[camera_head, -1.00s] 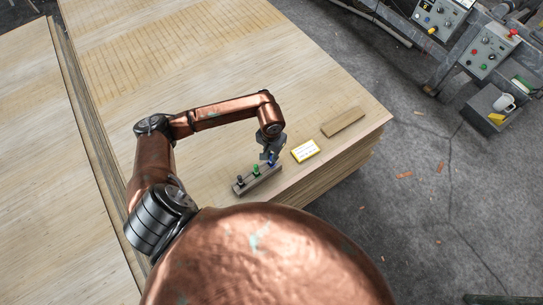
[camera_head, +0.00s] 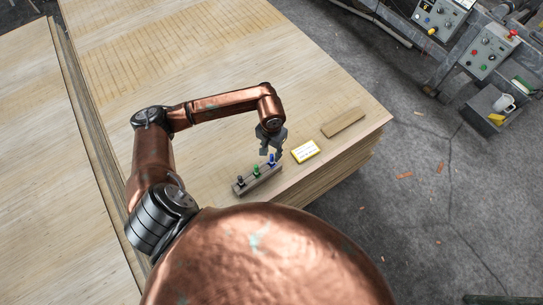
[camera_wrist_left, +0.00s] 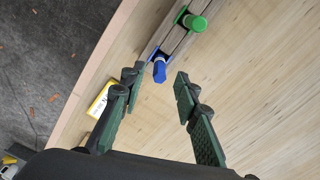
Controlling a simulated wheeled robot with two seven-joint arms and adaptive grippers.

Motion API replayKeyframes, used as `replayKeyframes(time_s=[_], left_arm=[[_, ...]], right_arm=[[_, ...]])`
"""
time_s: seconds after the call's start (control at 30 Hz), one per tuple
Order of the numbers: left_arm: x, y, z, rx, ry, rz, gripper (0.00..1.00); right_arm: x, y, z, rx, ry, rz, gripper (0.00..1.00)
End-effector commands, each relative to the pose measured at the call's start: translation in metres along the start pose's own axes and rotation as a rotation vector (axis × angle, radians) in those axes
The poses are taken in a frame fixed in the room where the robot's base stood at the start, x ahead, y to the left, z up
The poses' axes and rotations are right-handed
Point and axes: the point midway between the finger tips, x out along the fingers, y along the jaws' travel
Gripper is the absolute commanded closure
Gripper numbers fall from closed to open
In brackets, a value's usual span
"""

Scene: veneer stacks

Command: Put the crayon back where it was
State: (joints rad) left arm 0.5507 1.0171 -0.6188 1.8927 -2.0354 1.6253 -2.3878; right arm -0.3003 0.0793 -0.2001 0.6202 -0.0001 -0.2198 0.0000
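A blue crayon (camera_head: 272,158) stands in the right end slot of a small grey-brown holder (camera_head: 259,180). A green crayon (camera_head: 256,170) stands in the middle and a black one (camera_head: 240,180) at the left end. My left gripper (camera_head: 271,150) is just above the blue crayon, with its fingers apart. In the left wrist view the open fingers (camera_wrist_left: 156,88) have nothing between their tips; the blue crayon (camera_wrist_left: 160,70) lies just beyond them, with the green crayon (camera_wrist_left: 195,22) farther up. The right gripper is not in view.
A yellow-edged white card (camera_head: 305,151) and a wooden block (camera_head: 343,122) lie to the right of the holder on the veneer stack (camera_head: 300,85). The stack's edge is close to the holder. Machinery with control panels (camera_head: 487,52) stands at the far right.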

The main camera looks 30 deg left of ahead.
Motion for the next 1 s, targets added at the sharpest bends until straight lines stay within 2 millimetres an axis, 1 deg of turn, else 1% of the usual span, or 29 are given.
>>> replayKeyframes(time_s=[0.03, 0.2, 0.3, 0.4, 0.6, 1.0], left_arm=[[-0.013, -0.001, -0.002, 0.001, 0.005, -0.002, 0.71], [-0.049, -0.001, -0.001, 0.000, 0.005, -0.002, 0.71], [-0.065, -0.001, -0.001, 0.000, 0.004, -0.002, 0.71], [-0.076, 0.000, -0.001, -0.001, 0.002, -0.001, 0.71], [-0.085, 0.000, 0.000, 0.000, 0.000, 0.001, 0.71], [-0.085, 0.000, 0.000, 0.000, 0.000, 0.001, 0.71]], right_arm=[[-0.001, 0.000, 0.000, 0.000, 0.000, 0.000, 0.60], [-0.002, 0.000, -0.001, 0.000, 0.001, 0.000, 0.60], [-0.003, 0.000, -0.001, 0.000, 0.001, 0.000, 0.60], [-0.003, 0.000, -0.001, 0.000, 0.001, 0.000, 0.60], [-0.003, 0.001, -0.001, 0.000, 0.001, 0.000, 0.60], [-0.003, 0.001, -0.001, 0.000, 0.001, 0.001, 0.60]])
